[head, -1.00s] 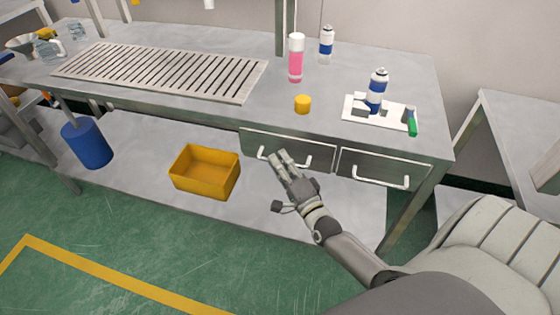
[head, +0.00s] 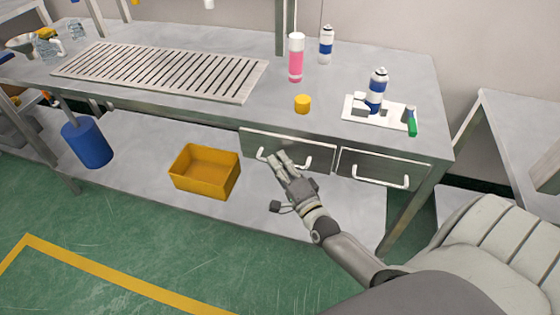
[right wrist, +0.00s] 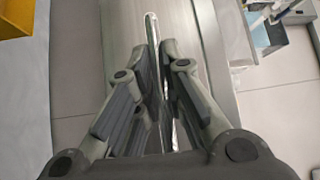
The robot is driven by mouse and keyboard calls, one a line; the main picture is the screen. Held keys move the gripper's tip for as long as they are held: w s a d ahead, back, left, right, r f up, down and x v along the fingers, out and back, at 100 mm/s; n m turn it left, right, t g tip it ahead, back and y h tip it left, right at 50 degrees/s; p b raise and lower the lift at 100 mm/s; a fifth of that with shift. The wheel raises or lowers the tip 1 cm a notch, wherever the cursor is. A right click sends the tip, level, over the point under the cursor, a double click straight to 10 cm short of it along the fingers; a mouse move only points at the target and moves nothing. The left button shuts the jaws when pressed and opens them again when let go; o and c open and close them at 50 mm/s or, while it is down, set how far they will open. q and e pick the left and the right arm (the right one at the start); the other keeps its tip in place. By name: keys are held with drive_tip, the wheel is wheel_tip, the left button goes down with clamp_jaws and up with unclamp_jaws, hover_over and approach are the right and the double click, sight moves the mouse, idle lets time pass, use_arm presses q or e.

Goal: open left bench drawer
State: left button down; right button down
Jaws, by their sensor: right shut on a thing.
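The left bench drawer (head: 305,149) is a grey metal front under the bench top, with a pale bar handle (head: 308,165). It looks closed. My right gripper (head: 276,160) is at this handle and shut on it, hiding part of the bar. In the right wrist view the fingers (right wrist: 157,85) are close together around the handle bar (right wrist: 152,35), which runs out past the fingertips. The right bench drawer (head: 384,167) is beside it, also closed, with its own handle (head: 381,183). My left gripper is not in view.
A yellow bin (head: 204,171) and a blue cylinder (head: 87,143) are at the lower shelf, left of my arm. Green floor is clear in front.

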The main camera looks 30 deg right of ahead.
drive_tip(key=s+a+p, duration=0.3)
drive_tip(key=s+a, duration=1.2)
drive_tip(key=a, duration=0.2)
drive_tip(key=shift+a+p, duration=0.2)
drive_tip(key=shift+p, duration=0.2)
drive_tip(key=c, duration=1.8)
unclamp_jaws()
drive_tip(key=s, duration=0.4)
drive_tip(key=s+f, duration=0.1)
drive_tip(key=s, duration=0.6)
drive_tip(key=shift+s+a+f, duration=0.35)
drive_tip(key=shift+s+a, duration=0.05)
